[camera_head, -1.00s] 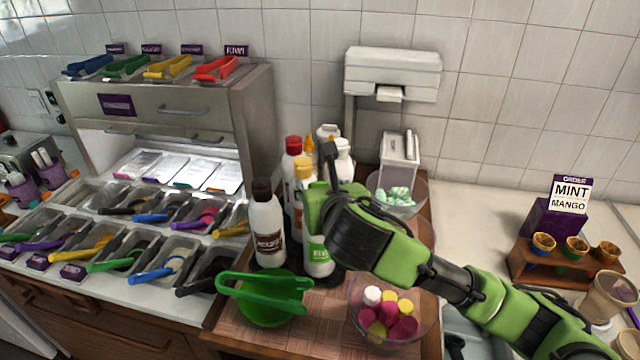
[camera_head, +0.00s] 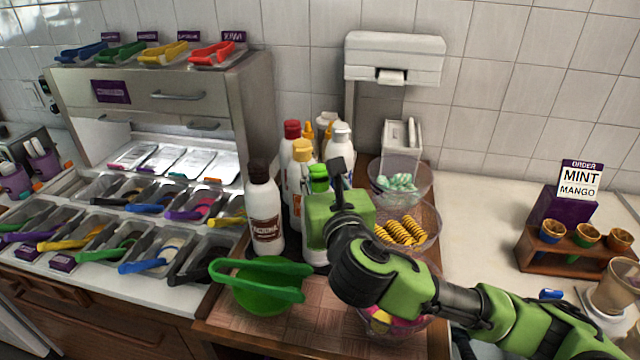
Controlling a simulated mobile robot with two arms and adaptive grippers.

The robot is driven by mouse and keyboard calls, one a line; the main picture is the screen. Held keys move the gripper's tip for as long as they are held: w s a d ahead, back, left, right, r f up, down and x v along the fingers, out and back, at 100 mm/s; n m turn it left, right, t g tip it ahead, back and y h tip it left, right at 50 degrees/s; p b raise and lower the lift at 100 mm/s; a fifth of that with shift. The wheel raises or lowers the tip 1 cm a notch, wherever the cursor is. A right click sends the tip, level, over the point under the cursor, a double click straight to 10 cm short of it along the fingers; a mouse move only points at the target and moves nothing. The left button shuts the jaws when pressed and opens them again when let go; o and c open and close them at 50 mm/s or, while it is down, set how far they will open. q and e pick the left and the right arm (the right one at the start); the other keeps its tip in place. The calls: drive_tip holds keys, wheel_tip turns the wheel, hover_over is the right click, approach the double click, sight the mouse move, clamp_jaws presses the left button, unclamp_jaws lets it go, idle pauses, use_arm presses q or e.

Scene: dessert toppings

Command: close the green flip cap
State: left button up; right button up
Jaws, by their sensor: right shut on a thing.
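The green flip cap (camera_head: 319,178) tops a white bottle (camera_head: 314,254) at the front of a bottle group. My right gripper (camera_head: 336,174) is at the cap, its dark finger upright against the cap's right side. It is shut on the cap; the contact itself is largely hidden. The green body of my right arm covers most of the bottle's front and label. I cannot tell whether the cap's lid is up or down. My left gripper is not in view.
A brown-labelled bottle (camera_head: 265,215) stands close on the left. A green bowl with tongs (camera_head: 262,290) is in front. Bowls of yellow spirals (camera_head: 408,231) and mint pieces (camera_head: 397,182) stand right. The dispenser (camera_head: 394,58) is behind.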

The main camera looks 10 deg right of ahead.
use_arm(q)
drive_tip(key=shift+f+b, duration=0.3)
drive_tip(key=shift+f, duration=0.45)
use_arm(e)
drive_tip(key=shift+f+t, duration=0.15)
drive_tip(key=shift+t, duration=0.25)
drive_tip(key=o, duration=1.1)
drive_tip(key=shift+s, duration=0.1)
drive_tip(key=s, duration=0.8)
drive_tip(key=s+d, duration=0.1)
drive_tip(key=s, duration=0.3)
drive_tip(key=shift+d, duration=0.1)
